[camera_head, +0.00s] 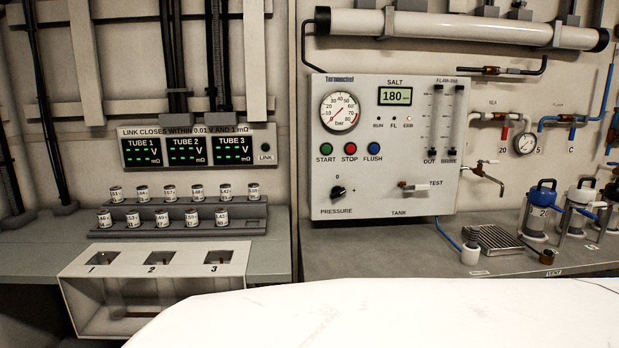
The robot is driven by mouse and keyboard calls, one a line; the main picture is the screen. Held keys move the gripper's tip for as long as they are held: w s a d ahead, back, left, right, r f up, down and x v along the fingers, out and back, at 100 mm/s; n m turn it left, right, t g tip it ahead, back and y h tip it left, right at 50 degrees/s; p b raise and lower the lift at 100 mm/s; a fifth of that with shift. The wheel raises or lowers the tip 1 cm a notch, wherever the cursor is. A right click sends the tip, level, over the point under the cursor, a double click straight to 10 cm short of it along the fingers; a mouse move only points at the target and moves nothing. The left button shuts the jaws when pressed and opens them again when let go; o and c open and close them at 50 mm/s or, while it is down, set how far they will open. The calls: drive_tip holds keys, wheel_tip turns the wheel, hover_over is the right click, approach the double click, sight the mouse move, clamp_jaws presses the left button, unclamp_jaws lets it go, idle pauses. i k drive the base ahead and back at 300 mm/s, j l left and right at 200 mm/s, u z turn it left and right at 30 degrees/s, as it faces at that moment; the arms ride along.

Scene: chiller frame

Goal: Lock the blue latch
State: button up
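I cannot tell for certain which part is the blue latch. My gripper is not in view.
A control panel (449,195) stands mid-view. A grated tray (494,240) and a small white pot (470,254) sit before the canisters. Vial racks (241,232) and a three-hole box (189,268) are at left. A large white surface (400,315) fills the lower foreground.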

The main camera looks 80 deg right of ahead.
sight(591, 215)
drive_tip(key=z, duration=3.95)
drive_tip(key=i+l+z, duration=0.1)
drive_tip(key=i, duration=0.2)
drive_tip(key=i+l+u, duration=0.1)
drive_tip(key=i+l, duration=0.15)
drive_tip(key=i, duration=0.15)
drive_tip(key=i+l, duration=0.25)
drive_tip(key=i+u, duration=0.05)
drive_tip(key=i, duration=0.05)
